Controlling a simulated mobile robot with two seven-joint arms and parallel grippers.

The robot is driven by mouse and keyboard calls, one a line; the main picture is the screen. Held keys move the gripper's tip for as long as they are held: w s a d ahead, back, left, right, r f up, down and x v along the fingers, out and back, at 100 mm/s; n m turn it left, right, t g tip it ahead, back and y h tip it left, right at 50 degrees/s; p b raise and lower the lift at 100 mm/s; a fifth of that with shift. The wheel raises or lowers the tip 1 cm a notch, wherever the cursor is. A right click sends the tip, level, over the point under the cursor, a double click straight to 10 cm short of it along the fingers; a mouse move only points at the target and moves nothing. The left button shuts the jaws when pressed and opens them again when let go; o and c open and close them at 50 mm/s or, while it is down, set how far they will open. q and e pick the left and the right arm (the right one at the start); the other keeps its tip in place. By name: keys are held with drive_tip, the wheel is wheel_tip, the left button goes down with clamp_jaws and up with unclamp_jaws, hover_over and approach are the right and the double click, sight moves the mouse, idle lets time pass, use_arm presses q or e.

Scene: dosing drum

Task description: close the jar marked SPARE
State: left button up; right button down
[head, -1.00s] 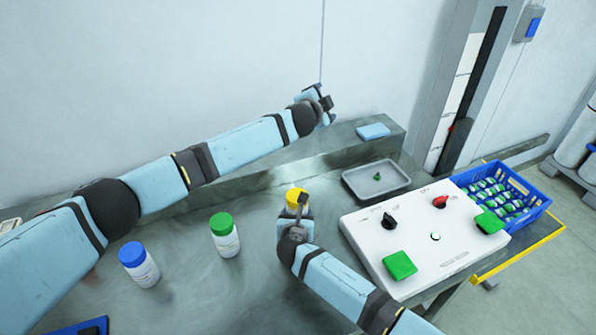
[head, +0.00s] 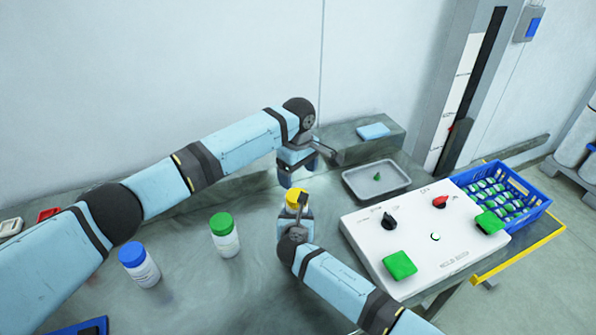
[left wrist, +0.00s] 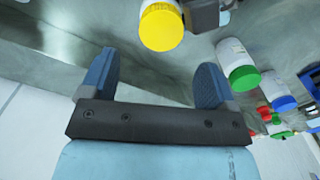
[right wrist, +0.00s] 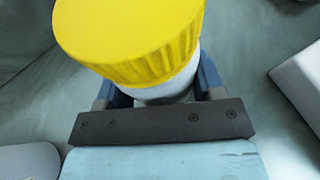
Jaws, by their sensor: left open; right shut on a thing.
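A white jar with a yellow lid (head: 296,196) stands on the bench; its ribbed lid (right wrist: 130,40) fills the top of the right wrist view. My right gripper (head: 299,212) is shut around the jar's body, below the lid. The lid sits on top; I cannot tell how tight it is. My left gripper (head: 299,172) is open and empty, above and behind the yellow lid, apart from it. In the left wrist view the yellow lid (left wrist: 161,27) is beyond the open fingers. A green-lidded jar (head: 224,235) and a blue-lidded jar (head: 138,264) stand left. No SPARE marking is readable.
A white control panel (head: 425,235) with knobs and green buttons is at right. A grey tray (head: 376,181) holds a small green thing. A blue crate (head: 500,190) of green-topped items is at far right. A light blue block (head: 373,131) lies on the back ledge.

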sight(298, 194)
use_arm(q)
drive_tip(key=shift+f, duration=0.1)
drive_tip(key=shift+f, duration=3.95)
drive_tip(key=c, duration=0.9)
drive_tip(key=m, duration=0.3)
drive_tip(key=shift+c, duration=0.2)
drive_tip(key=m, duration=0.4)
drive_tip(key=shift+m, duration=0.3)
drive_tip(key=m, duration=0.5)
drive_tip(key=shift+r, duration=0.1)
drive_tip(key=shift+d, duration=0.1)
